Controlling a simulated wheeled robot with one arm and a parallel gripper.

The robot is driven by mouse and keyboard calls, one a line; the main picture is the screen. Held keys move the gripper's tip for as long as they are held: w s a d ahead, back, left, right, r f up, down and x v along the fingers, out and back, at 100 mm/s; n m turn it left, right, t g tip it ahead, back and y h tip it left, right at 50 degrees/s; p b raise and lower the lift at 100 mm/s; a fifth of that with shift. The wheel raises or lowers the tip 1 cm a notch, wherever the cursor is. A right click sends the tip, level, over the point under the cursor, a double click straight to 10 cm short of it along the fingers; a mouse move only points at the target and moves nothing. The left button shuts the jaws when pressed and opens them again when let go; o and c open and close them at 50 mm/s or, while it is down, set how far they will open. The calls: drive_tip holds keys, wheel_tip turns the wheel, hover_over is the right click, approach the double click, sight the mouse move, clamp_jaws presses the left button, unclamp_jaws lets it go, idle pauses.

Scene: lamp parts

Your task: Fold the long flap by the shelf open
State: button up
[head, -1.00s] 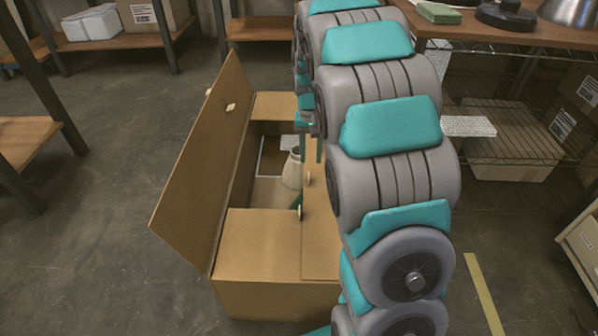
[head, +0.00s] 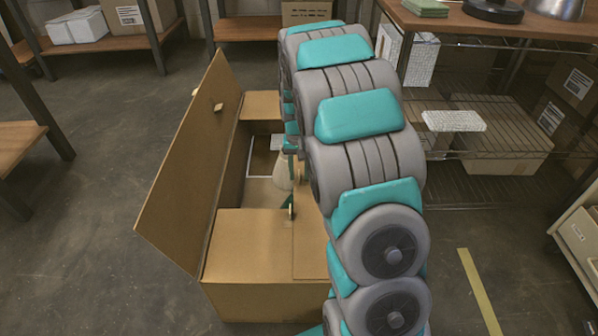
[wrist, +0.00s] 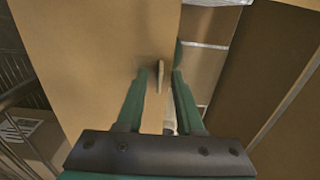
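The cardboard box (head: 262,298) stands open on the floor. Its long flap by the shelf (head: 308,262) appears to lie inward over the right side of the box, largely hidden by my arm. A small pale tab (head: 291,208) is at its inner edge. In the wrist view the flap (wrist: 95,60) fills the left, and the tab (wrist: 160,77) stands between the fingers of my gripper (wrist: 163,73). The fingers are apart, with a gap visible beside the tab. In the head view my gripper (head: 288,203) is mostly hidden, with a green finger beside the tab.
The opposite long flap (head: 190,165) leans outward on the left. A near short flap (head: 248,245) lies flat. A cream lamp part (head: 283,174) sits inside the box. A wire shelf (head: 505,130) with boxes stands right of my arm. Floor left of the box is clear.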

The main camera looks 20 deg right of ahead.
clamp_jaws()
idle(1.4)
